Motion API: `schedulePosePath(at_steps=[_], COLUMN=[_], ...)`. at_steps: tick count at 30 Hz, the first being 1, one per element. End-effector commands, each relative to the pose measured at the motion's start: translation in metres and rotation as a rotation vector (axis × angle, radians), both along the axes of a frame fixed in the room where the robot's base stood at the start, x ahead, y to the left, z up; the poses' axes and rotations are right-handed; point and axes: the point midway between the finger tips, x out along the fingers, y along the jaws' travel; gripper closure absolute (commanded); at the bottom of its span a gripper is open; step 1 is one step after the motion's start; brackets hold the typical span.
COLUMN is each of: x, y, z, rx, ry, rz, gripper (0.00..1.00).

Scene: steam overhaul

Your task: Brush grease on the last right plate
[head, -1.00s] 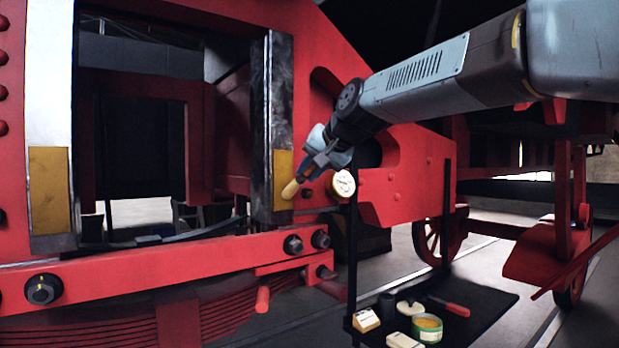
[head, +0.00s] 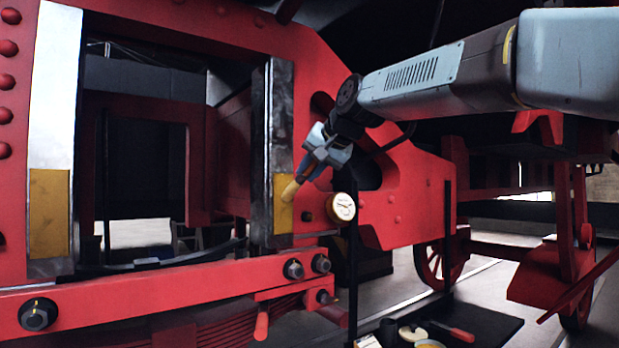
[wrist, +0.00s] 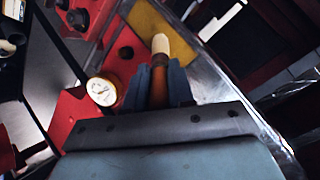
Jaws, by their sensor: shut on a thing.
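My gripper (head: 315,165) is shut on a brush (head: 291,189) with a pale tip and brown handle; the brush also shows in the wrist view (wrist: 161,46). In the head view its tip lies over the upper part of a yellow patch (head: 284,218) low on the right metal plate (head: 281,110). Whether the tip touches the patch I cannot tell. In the wrist view the yellow patch (wrist: 180,35) lies behind the tip. The left plate (head: 56,110) has a similar yellow patch (head: 48,210) low on its face.
A red beam (head: 160,278) with bolts runs below the plates. A dark tray (head: 485,327) with small items is at the lower right.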

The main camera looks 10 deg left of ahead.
Motion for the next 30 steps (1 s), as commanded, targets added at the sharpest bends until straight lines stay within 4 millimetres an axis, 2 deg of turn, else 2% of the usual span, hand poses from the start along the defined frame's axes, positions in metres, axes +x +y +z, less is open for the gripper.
schedulePosePath(at_steps=[6, 16, 30], x=[0.001, 0.001, 0.000], y=[0.001, 0.001, 0.000], z=[0.016, 0.027, 0.059], rx=[0.000, 0.001, 0.000], ry=[-0.001, -0.001, -0.001], rz=[0.001, 0.000, 0.001], gripper=[1.00, 1.00, 1.00])
